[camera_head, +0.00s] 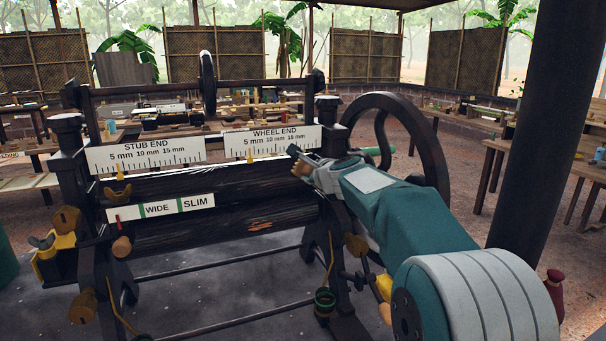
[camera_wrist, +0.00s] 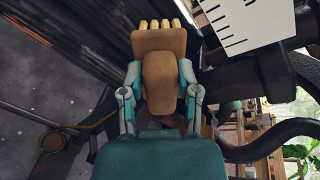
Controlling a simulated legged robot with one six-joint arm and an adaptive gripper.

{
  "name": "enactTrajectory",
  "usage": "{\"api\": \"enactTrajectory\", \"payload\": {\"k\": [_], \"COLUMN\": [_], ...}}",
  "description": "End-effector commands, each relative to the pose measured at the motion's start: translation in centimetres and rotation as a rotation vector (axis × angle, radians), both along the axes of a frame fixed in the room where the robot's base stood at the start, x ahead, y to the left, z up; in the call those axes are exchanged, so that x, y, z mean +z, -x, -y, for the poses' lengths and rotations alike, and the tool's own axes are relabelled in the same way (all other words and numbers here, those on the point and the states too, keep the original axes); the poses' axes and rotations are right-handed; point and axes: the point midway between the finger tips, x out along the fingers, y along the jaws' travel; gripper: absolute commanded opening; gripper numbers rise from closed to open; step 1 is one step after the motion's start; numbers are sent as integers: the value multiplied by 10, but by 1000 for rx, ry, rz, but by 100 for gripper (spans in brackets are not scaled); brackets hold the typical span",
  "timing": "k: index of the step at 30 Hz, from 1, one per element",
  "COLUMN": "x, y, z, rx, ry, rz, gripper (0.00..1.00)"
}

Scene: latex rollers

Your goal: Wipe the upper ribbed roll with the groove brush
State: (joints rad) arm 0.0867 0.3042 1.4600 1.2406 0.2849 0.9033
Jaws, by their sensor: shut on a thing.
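My gripper (camera_wrist: 162,90) is shut on the brown groove brush (camera_wrist: 160,42), as the wrist view shows. The brush has a wide wooden head with a row of pale yellow bristle tufts (camera_wrist: 158,24) along its far edge. In the head view my gripper (camera_head: 314,172) is at the right end of the rolls, beside the wheel end scale. The dark upper ribbed roll (camera_head: 210,188) runs across the frame below the white scales. In the wrist view dark ribbed surface (camera_wrist: 90,35) lies left of the brush. I cannot tell whether the bristles touch it.
A large handwheel (camera_head: 425,130) stands right of the rolls. The stub end scale (camera_head: 145,153), wheel end scale (camera_head: 272,143) and a WIDE/SLIM label (camera_head: 160,209) sit on the machine's front. A thick dark post (camera_head: 535,130) rises at right. Benches with tools stand behind.

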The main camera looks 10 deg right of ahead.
Motion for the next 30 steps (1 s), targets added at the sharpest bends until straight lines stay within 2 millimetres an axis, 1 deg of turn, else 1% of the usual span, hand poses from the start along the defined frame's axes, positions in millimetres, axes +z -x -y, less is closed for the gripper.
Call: {"api": "enactTrajectory", "payload": {"k": [1, 3, 11, 22, 23, 30], "x": [1, 1, 1, 10, 11, 16], "y": [0, -1, 0, 28, 31, 50], "z": [4, 7, 7, 12, 13, 17], "rx": [-1, -1, 0, 0, 0, -1], "ry": [0, 0, 0, 0, 0, 1], "rz": [1, 1, 1, 2, 2, 2], "gripper": [4, 4, 4, 4, 0, 0]}}
